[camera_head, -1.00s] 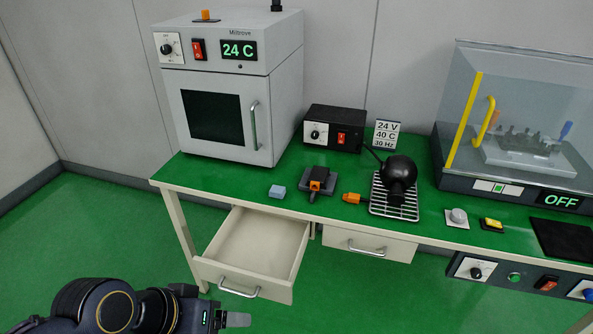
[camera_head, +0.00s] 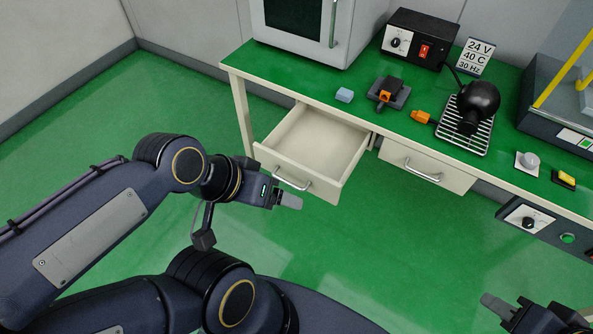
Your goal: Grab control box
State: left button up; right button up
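The black control box (camera_head: 415,42) stands at the back of the green-topped bench, right of the white oven. It has a white dial and a red switch on its front. My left gripper (camera_head: 288,200) is in front of the open drawer, well short of the box and not touching it. It is seen side-on, and the gap between its fingers does not show. My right gripper (camera_head: 498,308) is at the bottom right, over the floor and far from the box. Its finger opening cannot be made out.
The open drawer (camera_head: 308,147) is empty and juts out near my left gripper. On the bench (camera_head: 310,72) lie a blue block (camera_head: 344,95), a black device with an orange part (camera_head: 388,93), an orange connector (camera_head: 423,117) and a black round flask-like thing (camera_head: 477,101) on a wire rack. A sign (camera_head: 476,57) stands beside the box.

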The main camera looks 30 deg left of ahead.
aim_at(390, 86)
jog(key=i+j+u, duration=0.35)
jog(key=u, duration=0.15)
jog(key=i+j+u, duration=0.2)
jog(key=i+u, duration=0.3)
